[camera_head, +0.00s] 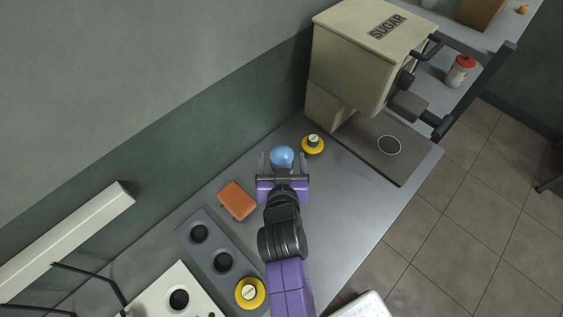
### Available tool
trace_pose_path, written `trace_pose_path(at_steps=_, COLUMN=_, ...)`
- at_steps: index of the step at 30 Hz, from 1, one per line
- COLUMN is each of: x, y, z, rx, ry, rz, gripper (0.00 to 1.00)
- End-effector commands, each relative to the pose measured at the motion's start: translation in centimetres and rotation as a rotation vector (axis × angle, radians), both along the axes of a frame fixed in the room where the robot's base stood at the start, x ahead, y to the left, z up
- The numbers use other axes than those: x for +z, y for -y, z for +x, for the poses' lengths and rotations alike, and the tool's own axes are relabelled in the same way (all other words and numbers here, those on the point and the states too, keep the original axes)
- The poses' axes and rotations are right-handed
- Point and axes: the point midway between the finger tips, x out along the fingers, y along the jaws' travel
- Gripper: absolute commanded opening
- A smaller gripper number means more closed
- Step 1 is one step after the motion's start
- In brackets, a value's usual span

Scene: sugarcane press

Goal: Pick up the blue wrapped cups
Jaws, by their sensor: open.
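A blue rounded object (282,155), which looks like the blue wrapped cups, is on the grey metal counter near the press. My gripper (282,163) is open, with one finger on each side of the blue object as seen from above. I cannot tell whether the fingers touch it or how high they are.
A yellow item (313,145) stands just right of the gripper, close to the beige sugar press (362,50). An orange block (237,201) lies to the left. A dark holder (210,247) with round holes and another yellow item (250,292) are nearer. Counter right of my arm is clear.

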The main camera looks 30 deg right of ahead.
Motion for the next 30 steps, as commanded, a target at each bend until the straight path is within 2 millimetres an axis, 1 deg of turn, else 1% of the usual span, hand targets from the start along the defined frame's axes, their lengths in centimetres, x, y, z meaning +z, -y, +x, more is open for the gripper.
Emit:
trace_pose_path(at_steps=6, x=-1.2, y=1.3, z=2.4, rx=-0.002, ry=0.001, rz=-0.001, gripper=0.81)
trace_pose_path(at_steps=9, x=-1.6, y=1.6, z=3.1, rx=-0.001, ry=0.001, rz=0.0, gripper=0.81)
trace_pose_path(at_steps=13, x=-1.9, y=1.9, z=3.6, rx=-0.001, ry=0.002, rz=0.0, gripper=0.81)
trace_pose_path(at_steps=19, x=-1.9, y=1.8, z=3.6, rx=-0.001, ry=0.003, rz=0.001, gripper=0.81)
trace_pose_path(at_steps=20, x=-1.9, y=1.8, z=3.6, rx=-0.001, ry=0.003, rz=0.001, gripper=0.77)
trace_pose_path(at_steps=21, x=-1.9, y=1.8, z=3.6, rx=-0.001, ry=0.003, rz=0.001, gripper=0.69)
trace_pose_path(at_steps=26, x=-1.9, y=1.8, z=3.6, rx=-0.001, ry=0.003, rz=0.001, gripper=0.37)
trace_pose_path(at_steps=30, x=-1.9, y=1.8, z=3.6, rx=-0.001, ry=0.003, rz=0.001, gripper=0.1)
